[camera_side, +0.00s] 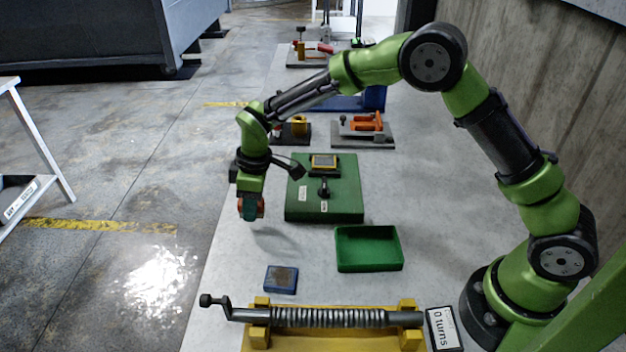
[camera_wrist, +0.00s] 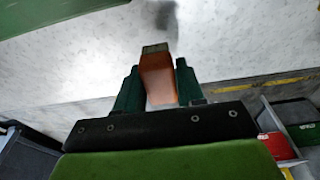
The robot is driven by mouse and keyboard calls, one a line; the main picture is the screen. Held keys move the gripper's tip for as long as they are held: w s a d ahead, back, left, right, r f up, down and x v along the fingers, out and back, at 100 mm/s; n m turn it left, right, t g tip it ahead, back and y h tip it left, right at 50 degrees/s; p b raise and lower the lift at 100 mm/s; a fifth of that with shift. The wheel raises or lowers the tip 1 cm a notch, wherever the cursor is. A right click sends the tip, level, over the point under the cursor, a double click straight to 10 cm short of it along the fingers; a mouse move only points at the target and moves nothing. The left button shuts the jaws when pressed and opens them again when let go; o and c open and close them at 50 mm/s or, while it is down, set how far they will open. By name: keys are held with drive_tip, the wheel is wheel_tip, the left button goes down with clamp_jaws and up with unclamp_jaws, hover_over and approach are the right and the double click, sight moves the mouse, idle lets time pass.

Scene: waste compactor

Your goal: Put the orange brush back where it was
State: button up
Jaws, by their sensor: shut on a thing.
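My gripper (camera_side: 250,208) is shut on the orange brush, which shows as an orange block with a greyish end in the wrist view (camera_wrist: 157,75). In the side view only small orange parts of it show around the dark green fingers. My gripper holds it above the grey table, left of the green box with the small screen and lever (camera_side: 324,205). A small blue block with a brown-grey top (camera_side: 281,279) lies on the table below and right of my gripper. The place where the brush was before cannot be told from these frames.
An empty-looking green tray (camera_side: 369,250) stands right of the blue block. A yellow stand with a long screw and crank (camera_side: 330,318) lies at the front, beside a "0 turns" display (camera_side: 443,328). Fixtures, one with an orange clamp (camera_side: 366,124), stand behind. The table's left edge is near.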

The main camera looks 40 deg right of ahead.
drive_tip(key=shift+s+f, duration=0.1)
drive_tip(key=shift+f, duration=1.5)
drive_tip(key=shift+f, duration=0.1)
drive_tip(key=o, duration=1.1)
